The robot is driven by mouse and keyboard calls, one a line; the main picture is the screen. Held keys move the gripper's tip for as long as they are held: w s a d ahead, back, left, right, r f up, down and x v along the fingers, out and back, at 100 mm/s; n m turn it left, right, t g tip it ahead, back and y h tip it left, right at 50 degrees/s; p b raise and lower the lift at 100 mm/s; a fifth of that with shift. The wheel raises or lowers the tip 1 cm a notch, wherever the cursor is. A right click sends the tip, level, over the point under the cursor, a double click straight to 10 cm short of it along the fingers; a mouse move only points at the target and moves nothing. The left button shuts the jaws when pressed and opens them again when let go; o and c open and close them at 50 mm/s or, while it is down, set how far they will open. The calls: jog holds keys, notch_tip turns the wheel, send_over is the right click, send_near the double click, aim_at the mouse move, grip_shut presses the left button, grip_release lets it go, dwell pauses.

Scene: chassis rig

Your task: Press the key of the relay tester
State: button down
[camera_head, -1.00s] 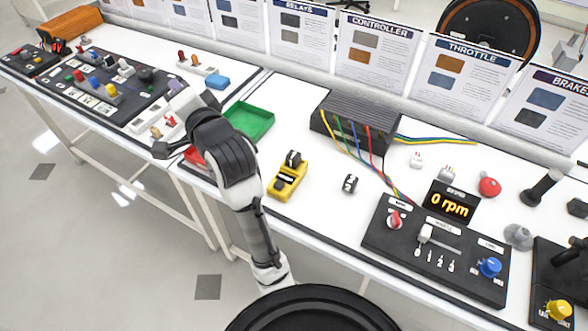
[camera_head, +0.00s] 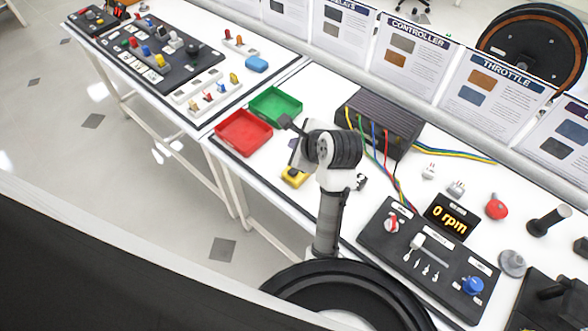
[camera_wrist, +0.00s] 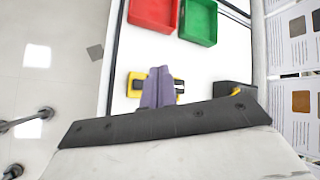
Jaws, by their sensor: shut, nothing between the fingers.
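The relay tester is a small yellow block with black parts. In the head view its yellow end (camera_head: 295,178) shows on the white table, the rest hidden behind my arm. In the wrist view the tester (camera_wrist: 134,86) lies beyond my fingers, yellow showing at both sides and a black-and-white part at its right. My gripper (camera_wrist: 160,72) has its purple-grey fingers together, with nothing between them. They cover the middle of the tester in that view. I cannot tell whether the fingertips touch it or which part is the key.
A red tray (camera_head: 243,132) and a green tray (camera_head: 275,105) sit to the tester's left in the head view. A dark ribbed box (camera_head: 380,122) with coloured wires stands behind, to the right. A control panel (camera_head: 425,246) with a rpm display lies further right.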

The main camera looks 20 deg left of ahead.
jog(key=shift+f, duration=0.1)
notch_tip(320, 180, down, 6)
jog(key=b, duration=0.5)
jog(key=shift+f, duration=0.25)
jog(key=shift+f+b, duration=0.3)
jog(key=shift+f, duration=0.75)
jog(key=shift+f, duration=0.15)
dwell(0.8)
jog(key=shift+f+p, duration=0.25)
jog(key=shift+p, duration=0.05)
jog(key=shift+f, duration=0.45)
dwell(0.8)
jog(key=shift+r+p, duration=0.85)
jog(key=shift+p, duration=0.5)
